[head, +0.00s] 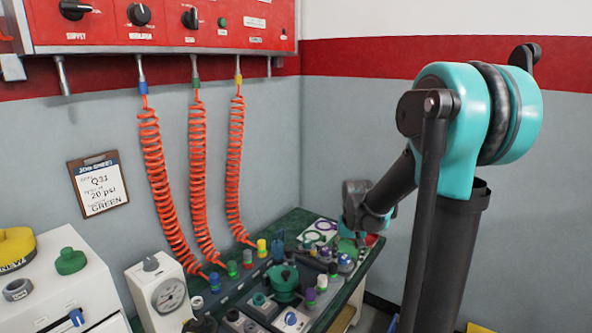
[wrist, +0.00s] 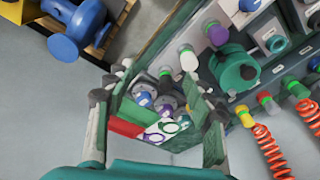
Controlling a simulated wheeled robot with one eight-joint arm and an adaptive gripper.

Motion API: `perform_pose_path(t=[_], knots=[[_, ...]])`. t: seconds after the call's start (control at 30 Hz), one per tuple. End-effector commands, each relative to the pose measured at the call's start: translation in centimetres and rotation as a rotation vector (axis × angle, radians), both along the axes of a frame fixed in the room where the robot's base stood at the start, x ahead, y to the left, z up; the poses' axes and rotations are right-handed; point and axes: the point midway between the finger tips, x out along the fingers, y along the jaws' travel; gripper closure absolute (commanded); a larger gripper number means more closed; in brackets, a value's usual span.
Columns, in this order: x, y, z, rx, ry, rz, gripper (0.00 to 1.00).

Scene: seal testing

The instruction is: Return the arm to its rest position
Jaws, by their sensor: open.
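My arm rises at the right of the head view, with a teal joint (head: 445,110) and dark links. Its outer link reaches down and left toward the far right end of the green bench (head: 362,268). My gripper (wrist: 157,97) shows in the wrist view with its two fingers wide apart and nothing held between them. Beyond the fingers lie the bench end and a card with purple and green rings (wrist: 165,130). The fingertips look apart from the bench things, but the exact height cannot be told.
The bench holds a green valve body (head: 284,283) and several coloured caps. Coiled orange hoses (head: 198,160) hang from a red panel (head: 160,25). A gauge box (head: 158,295) stands left. A blue fitting (wrist: 75,35) lies on a pallet. Grey floor (wrist: 40,110) is clear.

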Motion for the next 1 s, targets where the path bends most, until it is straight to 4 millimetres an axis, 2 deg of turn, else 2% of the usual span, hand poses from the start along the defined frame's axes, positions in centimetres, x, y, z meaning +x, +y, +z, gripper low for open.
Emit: perform_pose_path(t=[0.03,0.3,0.5,0.7,1.0], knots=[[-1.9,-0.3,0.1,-0.001,-0.018,0.010,0.47],[-10.5,-1.2,-0.5,-0.018,-0.119,0.083,0.47],[-15.6,-1.7,-2.0,-0.035,-0.183,0.129,0.47],[-17.9,-1.8,-3.0,-0.045,-0.215,0.151,0.47],[-18.1,-1.9,-3.1,-0.047,-0.218,0.155,0.47]])
